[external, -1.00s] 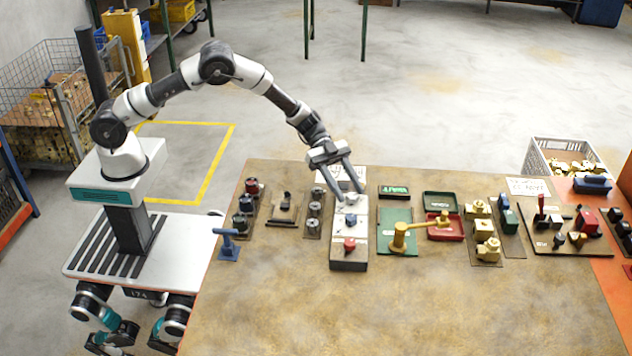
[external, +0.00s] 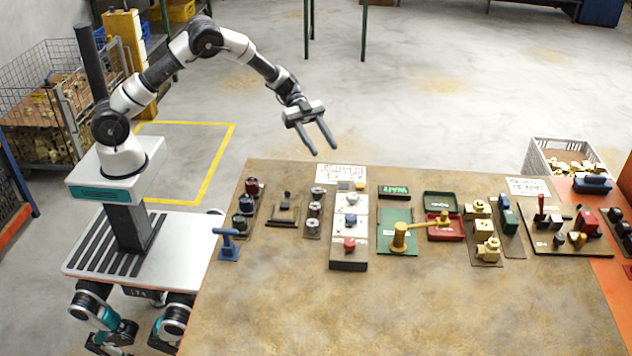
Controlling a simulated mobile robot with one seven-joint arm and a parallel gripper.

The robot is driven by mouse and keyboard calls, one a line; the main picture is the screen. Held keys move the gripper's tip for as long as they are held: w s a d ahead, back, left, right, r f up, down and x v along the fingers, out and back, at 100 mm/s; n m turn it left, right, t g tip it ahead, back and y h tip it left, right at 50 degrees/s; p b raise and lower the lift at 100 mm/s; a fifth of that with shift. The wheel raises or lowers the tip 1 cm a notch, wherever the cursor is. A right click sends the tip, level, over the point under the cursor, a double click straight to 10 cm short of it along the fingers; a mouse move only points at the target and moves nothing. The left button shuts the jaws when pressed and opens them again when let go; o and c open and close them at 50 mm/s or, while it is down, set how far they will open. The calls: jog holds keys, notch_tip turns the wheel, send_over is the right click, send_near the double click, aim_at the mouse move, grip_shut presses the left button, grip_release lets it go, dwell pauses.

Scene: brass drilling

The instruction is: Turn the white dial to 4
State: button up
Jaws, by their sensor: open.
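A white panel box (external: 359,236) stands near the middle of the workbench. A small whitish dial (external: 352,199) sits on its upper part; its numbers and pointer are too small to read. A blue knob (external: 350,219) and a red knob (external: 349,244) sit below it on the same panel. My gripper (external: 326,151) is open and empty. It hangs in the air above the bench's far edge, up and to the left of the dial and apart from it, fingers pointing down and to the right.
Left of the panel are a plate with silver knobs (external: 315,208) and a blue stand (external: 228,246). Right of it are a green plate with a brass lever (external: 401,238) and a red tray (external: 446,233). The bench front (external: 400,310) is clear.

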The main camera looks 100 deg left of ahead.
jog(key=m+g+b, duration=0.1)
jog(key=b, duration=0.9)
send_near(352, 194)
jog(key=x, duration=0.9)
jog(key=shift+s, duration=0.1)
